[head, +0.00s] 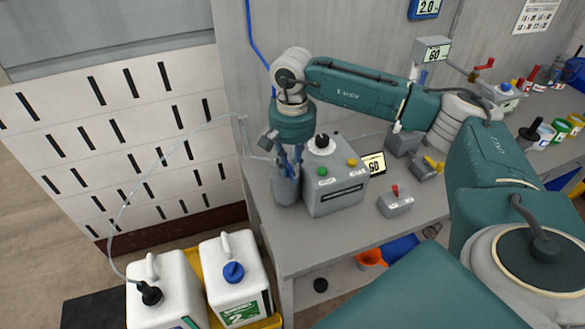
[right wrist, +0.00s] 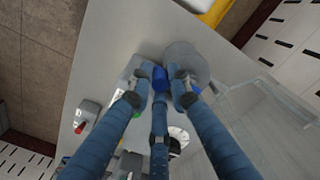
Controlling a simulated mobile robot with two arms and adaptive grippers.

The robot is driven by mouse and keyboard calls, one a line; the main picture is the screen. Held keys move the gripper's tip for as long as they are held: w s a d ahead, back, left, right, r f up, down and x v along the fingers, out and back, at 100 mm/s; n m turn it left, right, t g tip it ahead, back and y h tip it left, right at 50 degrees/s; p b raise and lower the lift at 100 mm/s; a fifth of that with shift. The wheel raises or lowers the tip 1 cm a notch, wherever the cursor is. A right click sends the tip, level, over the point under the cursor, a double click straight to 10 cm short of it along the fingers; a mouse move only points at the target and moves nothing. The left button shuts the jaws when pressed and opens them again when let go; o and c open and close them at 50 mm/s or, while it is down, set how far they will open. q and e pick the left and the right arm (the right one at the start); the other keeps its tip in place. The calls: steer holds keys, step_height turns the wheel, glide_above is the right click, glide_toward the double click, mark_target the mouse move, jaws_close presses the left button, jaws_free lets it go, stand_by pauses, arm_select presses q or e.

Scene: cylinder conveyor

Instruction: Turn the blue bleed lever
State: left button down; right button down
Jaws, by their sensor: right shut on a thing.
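The blue bleed lever (right wrist: 159,80) shows in the right wrist view as a small bright blue piece beside a round grey housing (right wrist: 187,62). My right gripper (right wrist: 161,88) has its blue fingers closed around the lever. In the head view my right gripper (head: 288,160) points down over the same grey housing (head: 286,190), at the left end of the bench. The fingers hide the lever there, and its turn angle cannot be told. My left gripper is not in view.
A grey control box (head: 335,190) with a black knob and coloured buttons stands close right of the housing. A small box with a red switch (head: 395,201) sits on the bench (head: 300,240). White jugs (head: 232,270) stand on the floor below; a clear hose runs to one.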

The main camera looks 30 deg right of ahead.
steer(key=c, duration=2.3)
jaws_free()
steer(key=shift+w+a+r, duration=0.1)
steer(key=shift+w+a, duration=0.2)
steer(key=shift+a, duration=0.4)
steer(key=shift+w, duration=0.1)
steer(key=shift+o, duration=0.4)
steer(key=shift+w+a+b, duration=0.3)
steer(key=shift+a+b, duration=0.05)
steer(key=shift+a, duration=0.2)
